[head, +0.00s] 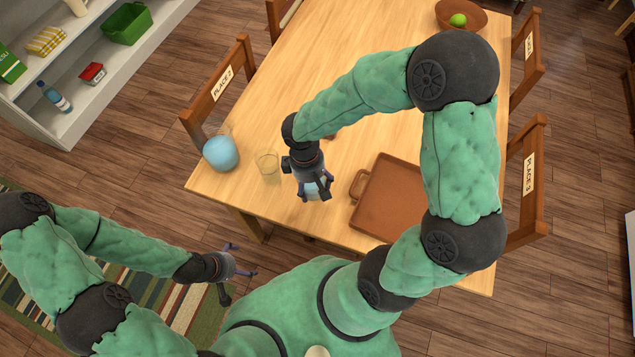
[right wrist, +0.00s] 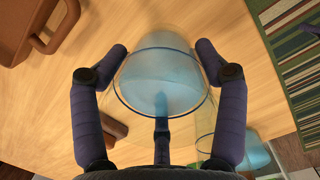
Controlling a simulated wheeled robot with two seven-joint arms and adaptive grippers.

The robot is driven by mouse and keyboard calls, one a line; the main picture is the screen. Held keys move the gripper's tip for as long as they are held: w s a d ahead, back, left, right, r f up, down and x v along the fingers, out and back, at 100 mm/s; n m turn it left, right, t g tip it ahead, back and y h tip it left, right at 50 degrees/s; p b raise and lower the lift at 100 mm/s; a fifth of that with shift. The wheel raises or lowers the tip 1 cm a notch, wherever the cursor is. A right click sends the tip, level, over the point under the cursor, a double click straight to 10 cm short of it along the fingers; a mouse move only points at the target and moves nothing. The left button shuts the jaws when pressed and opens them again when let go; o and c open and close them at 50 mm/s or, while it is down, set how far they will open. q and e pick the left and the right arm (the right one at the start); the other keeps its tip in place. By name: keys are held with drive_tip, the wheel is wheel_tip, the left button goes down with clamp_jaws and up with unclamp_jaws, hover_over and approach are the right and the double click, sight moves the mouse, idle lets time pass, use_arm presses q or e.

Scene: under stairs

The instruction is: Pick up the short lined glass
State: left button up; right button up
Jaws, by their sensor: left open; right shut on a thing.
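My right gripper (head: 315,193) is over the near part of the wooden table, shut on a blue-tinted glass (right wrist: 165,82). In the right wrist view its fingers sit around the sides of this glass, whose wide blue rim faces the camera. I cannot make out lines on it. In the head view the gripper hides most of it. A second, clear glass (head: 268,163) stands on the table to the left of my right gripper. My left gripper (head: 243,261) is open and empty, off the table's near left edge.
A round blue vessel (head: 221,153) stands at the table's left edge, beside the clear glass. A brown tray (head: 388,205) with handles lies right of my right gripper. A brown bowl (head: 462,14) with a green fruit is at the far end. Chairs line the table (head: 345,60).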

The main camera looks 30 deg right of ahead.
drive_tip(key=a+r, duration=0.1)
drive_tip(key=r, duration=0.1)
drive_tip(key=a+r+p, duration=0.1)
drive_tip(key=a+r, duration=0.1)
drive_tip(key=shift+w+a+r, duration=0.1)
drive_tip(key=a+r+p, duration=0.2)
drive_tip(key=a+r, duration=0.1)
drive_tip(key=a, duration=0.6)
drive_tip(key=shift+w+r+p, duration=0.15)
drive_tip(key=shift+r+p, duration=0.2)
drive_tip(key=shift+r, duration=0.05)
idle(0.4)
drive_tip(key=o, duration=0.7)
drive_tip(key=c, duration=0.8)
drive_tip(key=shift+o, duration=0.2)
drive_tip(key=shift+d, duration=0.1)
